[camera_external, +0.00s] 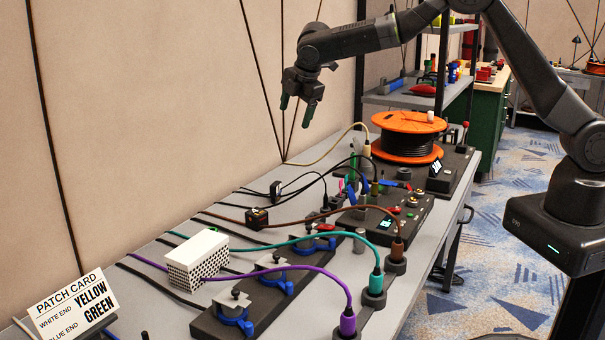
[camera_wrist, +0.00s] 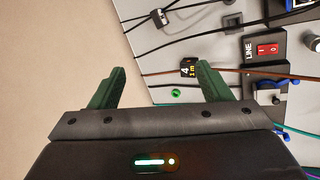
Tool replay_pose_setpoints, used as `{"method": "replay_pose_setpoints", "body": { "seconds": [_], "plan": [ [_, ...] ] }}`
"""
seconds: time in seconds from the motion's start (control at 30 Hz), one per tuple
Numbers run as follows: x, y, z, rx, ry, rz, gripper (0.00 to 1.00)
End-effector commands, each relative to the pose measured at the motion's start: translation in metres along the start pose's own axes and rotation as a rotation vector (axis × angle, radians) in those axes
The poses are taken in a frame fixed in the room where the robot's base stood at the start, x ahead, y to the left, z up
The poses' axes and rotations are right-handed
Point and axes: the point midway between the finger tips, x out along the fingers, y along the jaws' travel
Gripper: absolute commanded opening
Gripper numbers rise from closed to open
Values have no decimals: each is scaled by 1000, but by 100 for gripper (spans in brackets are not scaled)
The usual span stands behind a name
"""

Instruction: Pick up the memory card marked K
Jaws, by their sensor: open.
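I cannot make out a memory card marked K in either view. Small coloured pieces lie around the black device (camera_external: 365,222) on the bench, too small to read. My gripper (camera_external: 298,108) is open and empty, high above the back of the bench near the wall. In the wrist view my gripper (camera_wrist: 161,72) shows two green fingers spread apart with nothing between them. Beyond them are the wall and the bench top.
The grey bench (camera_external: 160,250) carries cables, an orange spool (camera_external: 408,122), a white perforated box (camera_external: 197,260), blue clamps and a PATCH CARD sign (camera_external: 72,306). A red LINE switch (camera_wrist: 267,49) and a cable tag (camera_wrist: 189,68) show in the wrist view.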

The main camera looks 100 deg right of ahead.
Motion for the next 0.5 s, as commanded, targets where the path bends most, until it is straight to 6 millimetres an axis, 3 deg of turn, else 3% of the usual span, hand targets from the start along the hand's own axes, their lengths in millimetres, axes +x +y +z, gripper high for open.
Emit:
{"method": "replay_pose_setpoints", "body": {
  "seconds": [0.03, 0.2, 0.4, 0.5],
  "plan": [
    [30, -7, 3, 102, 14, 2, 71],
    [89, -13, 12, 532, 88, 9, 71],
    [145, -16, 22, 1005, 172, -7, 71],
    [163, -16, 27, 1174, 203, -18, 71]
  ]
}}
